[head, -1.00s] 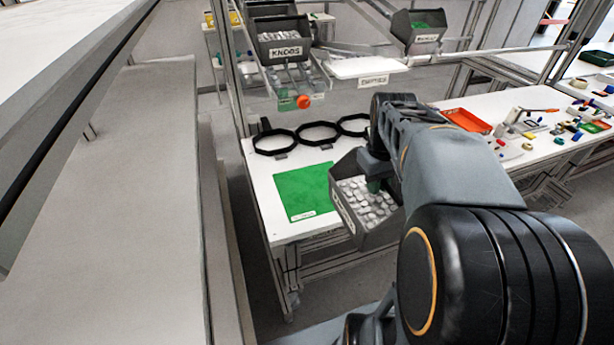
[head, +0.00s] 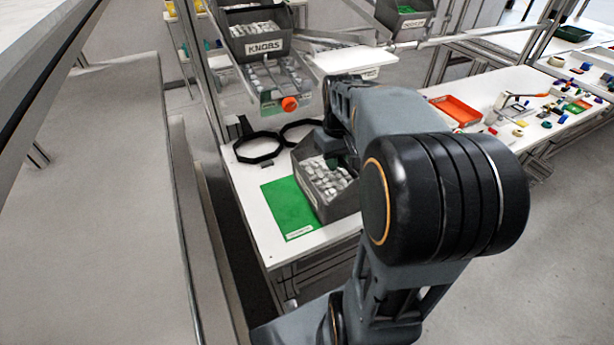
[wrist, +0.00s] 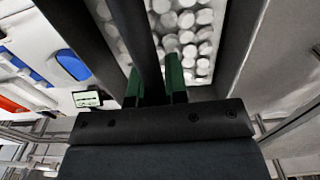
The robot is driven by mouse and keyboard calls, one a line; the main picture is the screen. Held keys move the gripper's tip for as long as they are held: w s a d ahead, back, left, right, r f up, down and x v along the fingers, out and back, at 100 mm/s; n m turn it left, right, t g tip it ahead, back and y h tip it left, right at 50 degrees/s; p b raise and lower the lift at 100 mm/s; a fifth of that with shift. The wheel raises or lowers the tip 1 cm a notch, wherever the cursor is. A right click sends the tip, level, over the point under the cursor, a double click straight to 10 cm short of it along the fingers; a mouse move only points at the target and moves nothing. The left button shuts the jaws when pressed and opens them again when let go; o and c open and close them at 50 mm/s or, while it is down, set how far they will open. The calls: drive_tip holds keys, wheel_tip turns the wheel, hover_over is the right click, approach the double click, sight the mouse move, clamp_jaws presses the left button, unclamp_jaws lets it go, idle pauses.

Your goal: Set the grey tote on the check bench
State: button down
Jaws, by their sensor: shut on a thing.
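The grey tote (head: 341,206), open-topped and filled with pale round parts, is at the white bench (head: 262,243), just right of a green mat (head: 287,212) and partly overlapping it in the head view. I cannot tell whether its base touches the bench. My gripper (head: 337,160) is mostly hidden behind my arm. In the wrist view, my gripper (wrist: 154,82) has its green-tipped fingers shut on a dark bar or wall of the tote (wrist: 238,45). Pale parts show on both sides of that bar.
Black ring frames (head: 257,148) stand behind the mat. A bin labelled KNOBS (head: 262,46) and a rack with an orange knob (head: 289,103) hang above. A red tray (head: 456,111) lies on the bench farther right. The mat is clear on its left.

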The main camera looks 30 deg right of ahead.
drive_tip(key=w, duration=0.1)
drive_tip(key=w+a+f, duration=0.1)
drive_tip(key=w, duration=0.1)
drive_tip(key=w+f, duration=0.1)
drive_tip(key=shift+w+a, duration=0.15)
drive_tip(key=shift+a, duration=0.15)
hover_over(308, 174)
drive_tip(key=f, duration=0.2)
drive_tip(key=s+f, duration=0.1)
drive_tip(key=f, duration=0.1)
drive_tip(key=shift+d+f+p, duration=0.1)
drive_tip(key=shift+f+p, duration=0.15)
drive_tip(key=shift+p, duration=0.1)
drive_tip(key=shift+w+f, duration=0.5)
drive_tip(key=shift+f, duration=1.7)
drive_tip(key=c, duration=1.1)
unclamp_jaws()
